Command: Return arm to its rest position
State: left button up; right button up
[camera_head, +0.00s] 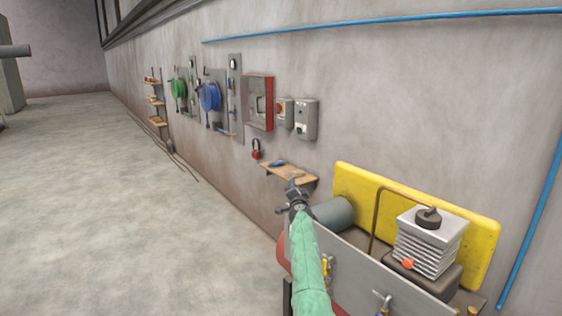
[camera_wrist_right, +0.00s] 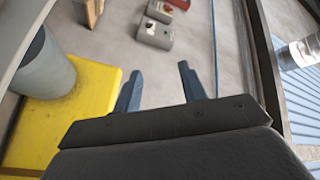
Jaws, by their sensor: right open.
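My right arm, in a green sleeve, comes up from the bottom of the head view. My right gripper (camera_head: 294,189) is in front of the wall, near the small wooden shelf (camera_head: 290,172) and left of the grey cylinder (camera_head: 334,214). In the right wrist view the gripper (camera_wrist_right: 160,85) shows two blue-grey fingers spread apart. Nothing is between them. My left gripper is not in either view.
A yellow panel (camera_head: 350,182) stands behind a stack of grey plates (camera_head: 430,243) at right. A red-framed box (camera_head: 258,103), grey switch boxes (camera_head: 305,119) and hose reels (camera_head: 210,96) hang on the wall. The concrete floor (camera_head: 110,210) at left is clear.

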jog(key=s+d+f+n+g+b, duration=0.1)
jog(key=s+d+f+n+g, duration=0.25)
jog(key=s+f, duration=1.1)
jog(key=s+d+f+n+g+b, duration=0.15)
jog(key=s+f+n+g, duration=0.25)
jog(key=s+f, duration=1)
jog(key=s+d+f+n+g+b, duration=0.1)
jog(key=s+d+f+n+g, duration=0.4)
jog(key=f, duration=1.7)
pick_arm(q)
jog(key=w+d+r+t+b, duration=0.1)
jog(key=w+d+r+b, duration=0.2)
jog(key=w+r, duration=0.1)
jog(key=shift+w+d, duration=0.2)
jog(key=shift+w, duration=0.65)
pick_arm(e)
jog(key=s+d+f+g, duration=0.1)
jog(key=s+f, duration=0.9)
jog(key=s, duration=0.9)
jog(key=s+d+f+g, duration=0.1)
jog(key=s+f+g, duration=0.1)
jog(key=s+f, duration=0.9)
jog(key=s+d+f+g, duration=0.1)
jog(key=s+f, duration=1)
jog(key=s, duration=1.5)
jog(key=shift+s+d+g, duration=0.25)
jog(key=shift+s+g, duration=0.05)
jog(key=shift+g, duration=0.15)
